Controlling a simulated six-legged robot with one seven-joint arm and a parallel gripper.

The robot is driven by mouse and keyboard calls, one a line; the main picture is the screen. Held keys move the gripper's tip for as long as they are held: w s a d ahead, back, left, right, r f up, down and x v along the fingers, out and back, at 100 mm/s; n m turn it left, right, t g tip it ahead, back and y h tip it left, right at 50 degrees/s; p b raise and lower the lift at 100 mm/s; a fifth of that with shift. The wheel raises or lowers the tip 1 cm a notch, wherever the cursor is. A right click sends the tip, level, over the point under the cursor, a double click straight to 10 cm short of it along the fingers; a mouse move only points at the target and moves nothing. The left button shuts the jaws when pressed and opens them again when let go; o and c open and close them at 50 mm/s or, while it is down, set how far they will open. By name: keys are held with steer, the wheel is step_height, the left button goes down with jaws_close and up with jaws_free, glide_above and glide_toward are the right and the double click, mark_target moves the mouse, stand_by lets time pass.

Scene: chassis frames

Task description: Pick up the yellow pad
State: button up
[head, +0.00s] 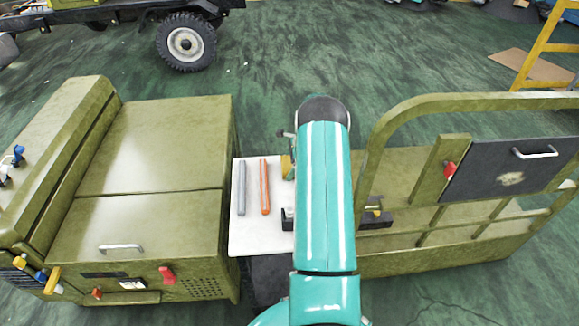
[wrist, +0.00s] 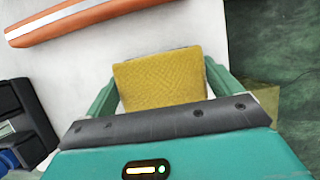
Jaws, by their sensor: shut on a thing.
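The yellow pad (wrist: 160,80) is a textured, roughly square block in the middle of the wrist view, between the two green fingers of my gripper (wrist: 162,90). The gripper is shut on it. A small yellow edge of the pad (head: 287,167) shows in the head view at the right side of the white board, beside my teal arm. My arm hides most of the gripper and pad there. I cannot tell whether the pad touches the board.
The white board (head: 260,238) carries a grey bar (head: 241,188) and an orange bar (head: 264,187). A black holder (wrist: 22,115) is close at the left in the wrist view. Olive vehicle bodywork (head: 150,150) stands left, with an olive railing (head: 460,103) at right.

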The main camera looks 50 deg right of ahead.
mark_target(287, 163)
steer(key=shift+r, duration=0.1)
steer(key=shift+r, duration=0.55)
step_height(287, 163, up, 2)
steer(key=shift+s+r, duration=0.1)
steer(key=shift+r, duration=0.05)
steer(key=s+d+r, duration=0.1)
steer(key=s+r, duration=0.8)
steer(key=s, duration=0.4)
steer(key=shift+s+r, duration=0.2)
steer(key=shift+s, duration=0.2)
